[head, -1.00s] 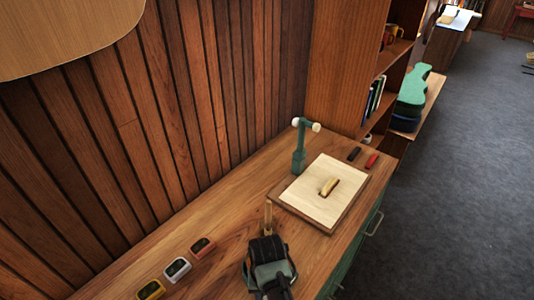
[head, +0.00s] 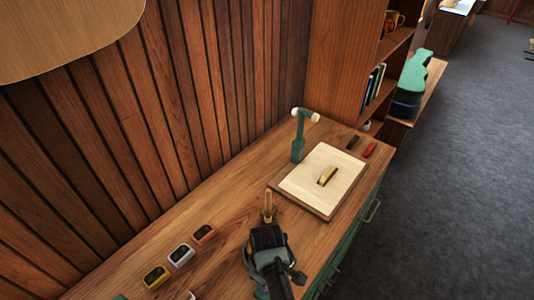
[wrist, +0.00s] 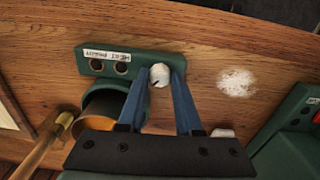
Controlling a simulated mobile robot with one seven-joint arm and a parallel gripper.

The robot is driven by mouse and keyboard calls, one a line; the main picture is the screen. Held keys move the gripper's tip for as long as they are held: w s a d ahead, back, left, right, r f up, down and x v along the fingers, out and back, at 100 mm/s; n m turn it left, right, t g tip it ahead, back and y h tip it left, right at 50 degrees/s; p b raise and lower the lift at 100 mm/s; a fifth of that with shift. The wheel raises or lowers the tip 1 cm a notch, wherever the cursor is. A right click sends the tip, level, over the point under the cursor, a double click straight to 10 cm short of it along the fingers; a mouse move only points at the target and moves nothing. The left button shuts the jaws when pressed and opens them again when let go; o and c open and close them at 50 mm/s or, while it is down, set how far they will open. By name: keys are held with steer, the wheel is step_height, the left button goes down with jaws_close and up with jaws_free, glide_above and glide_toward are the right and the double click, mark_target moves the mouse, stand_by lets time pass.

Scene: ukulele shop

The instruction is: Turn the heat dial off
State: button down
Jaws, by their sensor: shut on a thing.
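The heat dial (wrist: 159,76) is a small white round knob with a dark mark, on the front of a green heater housing (wrist: 97,54). The housing has a white label, upside down in the wrist view, and two dark round holes. My gripper (wrist: 160,82) has its two blue fingers on either side of the dial, closed on it. A dark barrel (wrist: 103,101) with an orange inside sits beside the left finger. In the head view my arm hides the dial and most of the heater.
A brass rod (head: 268,205) stands close to my gripper. A pale board on a wooden base (head: 313,190) and a green stand (head: 298,140) are farther back. Several small coloured boxes (head: 181,254) lie at left. In the wrist view, a white powdery patch (wrist: 237,81) is on the wood.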

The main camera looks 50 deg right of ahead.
steer(key=n, duration=0.4)
steer(key=shift+n+p, duration=0.3)
steer(key=shift+p, duration=0.05)
steer(key=shift+w+n, duration=0.1)
steer(key=shift+n, duration=1.8)
steer(key=c, duration=0.6)
jaws_free()
steer(key=shift+r, duration=0.1)
step_height(320, 180, up, 13)
steer(key=b, duration=0.1)
